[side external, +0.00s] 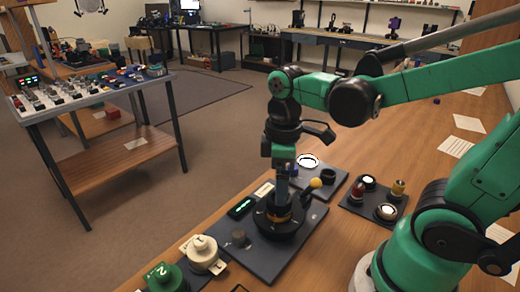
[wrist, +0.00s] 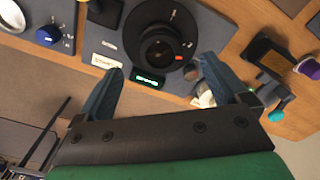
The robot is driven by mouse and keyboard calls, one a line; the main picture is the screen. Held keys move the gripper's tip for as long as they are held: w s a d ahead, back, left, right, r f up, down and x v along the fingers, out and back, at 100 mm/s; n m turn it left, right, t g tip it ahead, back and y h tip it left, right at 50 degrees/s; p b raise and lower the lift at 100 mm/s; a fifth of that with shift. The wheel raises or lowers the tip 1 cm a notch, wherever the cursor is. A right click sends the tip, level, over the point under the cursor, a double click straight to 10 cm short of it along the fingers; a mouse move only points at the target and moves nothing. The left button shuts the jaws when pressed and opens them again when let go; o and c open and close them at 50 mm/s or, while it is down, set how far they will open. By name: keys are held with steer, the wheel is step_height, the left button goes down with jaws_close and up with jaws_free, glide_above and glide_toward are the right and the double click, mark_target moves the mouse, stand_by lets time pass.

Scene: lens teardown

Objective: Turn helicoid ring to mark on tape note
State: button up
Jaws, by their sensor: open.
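The helicoid ring is part of a dark round lens assembly (side external: 280,222) on a grey plate (side external: 262,256). In the wrist view the lens (wrist: 162,46) is seen from above as dark concentric rings, with a small orange mark on its near right side. A white tape note (wrist: 106,61) lies on the plate left of the lens; its writing is too small to read. My gripper (side external: 283,196) points down at the lens in the side view and hides part of it. In the wrist view my gripper (wrist: 160,65) is open, its two blue fingers spread apart with nothing between them; contact with the ring cannot be told.
A lit green display (side external: 241,207) sits beside the lens. A yellow-knobbed lever (side external: 316,183) stands close to it. Cream (side external: 202,253) and green (side external: 164,277) knobs stand at the front left.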

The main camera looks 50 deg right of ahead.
steer(key=shift+f, duration=2.25)
steer(key=c, duration=1.3)
